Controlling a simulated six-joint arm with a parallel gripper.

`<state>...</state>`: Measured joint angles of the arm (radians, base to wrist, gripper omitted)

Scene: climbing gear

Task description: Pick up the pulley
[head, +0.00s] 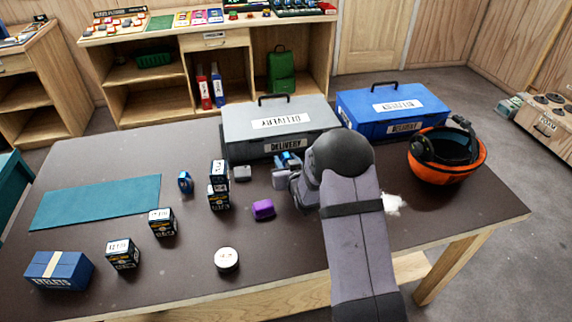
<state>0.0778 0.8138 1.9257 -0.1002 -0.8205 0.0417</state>
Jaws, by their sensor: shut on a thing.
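My gripper (285,170) is beside the front of the grey delivery case, low over the table, partly hidden by my own arm. It is shut on a small blue piece (288,158), which looks like the pulley; its shape is mostly hidden by the fingers. I cannot tell whether it touches the table. Another small blue piece with a dark middle (185,182) stands apart to the left, near the teal mat.
A grey block (242,173) and a purple block (263,209) lie near my gripper. Several small boxes (218,185) stand to the left. A teal mat (95,202) lies left.

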